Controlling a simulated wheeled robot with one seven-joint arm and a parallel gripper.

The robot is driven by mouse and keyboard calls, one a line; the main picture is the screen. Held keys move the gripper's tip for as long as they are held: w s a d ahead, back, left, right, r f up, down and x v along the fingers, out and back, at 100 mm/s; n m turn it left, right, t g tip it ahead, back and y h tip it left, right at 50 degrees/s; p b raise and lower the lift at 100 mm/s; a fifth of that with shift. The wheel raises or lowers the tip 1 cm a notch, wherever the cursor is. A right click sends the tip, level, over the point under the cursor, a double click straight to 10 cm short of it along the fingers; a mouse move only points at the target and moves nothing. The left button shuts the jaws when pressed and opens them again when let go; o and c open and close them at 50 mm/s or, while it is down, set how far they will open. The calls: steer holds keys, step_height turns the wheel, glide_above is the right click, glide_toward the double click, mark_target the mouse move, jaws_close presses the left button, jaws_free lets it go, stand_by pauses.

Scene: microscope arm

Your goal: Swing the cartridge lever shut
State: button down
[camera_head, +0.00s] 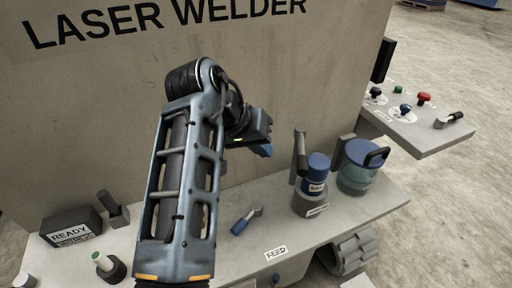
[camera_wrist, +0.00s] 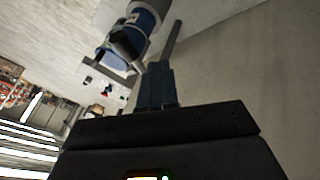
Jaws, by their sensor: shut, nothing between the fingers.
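A blue cartridge (camera_head: 317,172) stands upright in a round labelled holder (camera_head: 311,204) on the bench in the head view. A grey lever-like post (camera_head: 299,150) rises just left of it; I cannot tell exactly how it is hinged. In the wrist view the blue cartridge (camera_wrist: 147,12) is at the top, with a dark rounded bar (camera_wrist: 128,42) in front of it and a grey post (camera_wrist: 173,40) beside it. My gripper (camera_head: 266,151) is shut and empty, left of the post and apart from it. Its fingers (camera_wrist: 155,82) show together in the wrist view.
A blue-lidded jar (camera_head: 360,167) stands right of the cartridge. A small blue-handled lever (camera_head: 245,220) is near the FEED label (camera_head: 276,252). A READY box (camera_head: 71,227) is at left. A knob panel (camera_head: 415,118) is at right. The welder wall (camera_head: 290,65) rises behind.

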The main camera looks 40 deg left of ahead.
mark_target(301, 150)
steer(key=w+d+f+b, duration=0.3)
steer(key=w, duration=0.1)
steer(key=shift+w+d+f, duration=0.15)
steer(key=shift+d+f, duration=0.1)
steer(key=shift+f, duration=0.1)
stand_by(0.3)
